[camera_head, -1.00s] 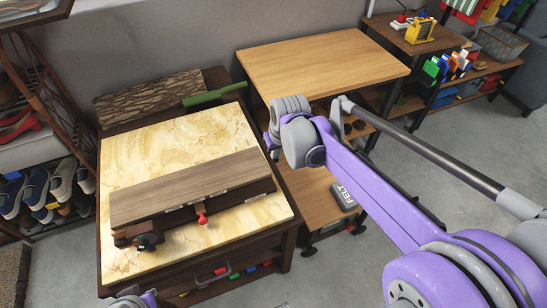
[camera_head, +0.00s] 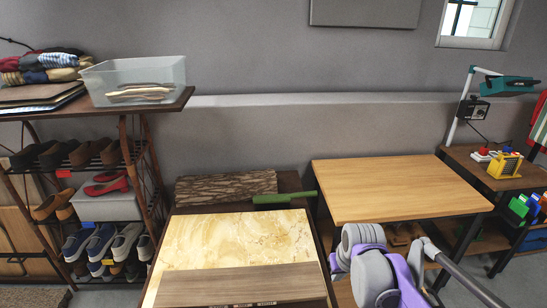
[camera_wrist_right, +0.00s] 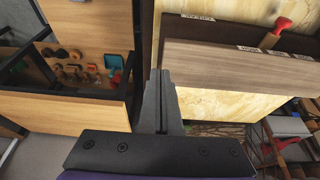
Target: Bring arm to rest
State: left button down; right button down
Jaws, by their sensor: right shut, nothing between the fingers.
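My right arm (camera_head: 375,272), purple and grey, comes in at the bottom right of the head view, in front of the light wood table. Its fingers cannot be made out there. In the right wrist view my right gripper (camera_wrist_right: 162,85) shows as two dark fingers pressed together, shut and empty. They hang over the gap between the light wood table on the left and the marble-topped bench on the right, apart from the plank. My left gripper is in neither current view.
The marble-topped bench (camera_head: 235,240) carries a wooden plank (camera_head: 240,286), with a green tool (camera_head: 284,198) at its back edge. The light wood table (camera_head: 400,188) is bare. A shoe rack (camera_head: 80,205) with a clear bin (camera_head: 135,78) stands left.

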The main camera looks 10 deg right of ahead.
jog(key=s+a+p, duration=0.2)
jog(key=s+a, duration=0.1)
jog(key=s, duration=0.6)
jog(key=s+a+t+p, duration=0.1)
jog(key=s+a+p, duration=0.1)
jog(key=s, duration=0.8)
jog(key=shift+s+a+n+t, duration=0.15)
jog(key=shift+a+n+t, duration=0.15)
jog(key=shift+a, duration=0.25)
jog(key=shift+f, duration=0.15)
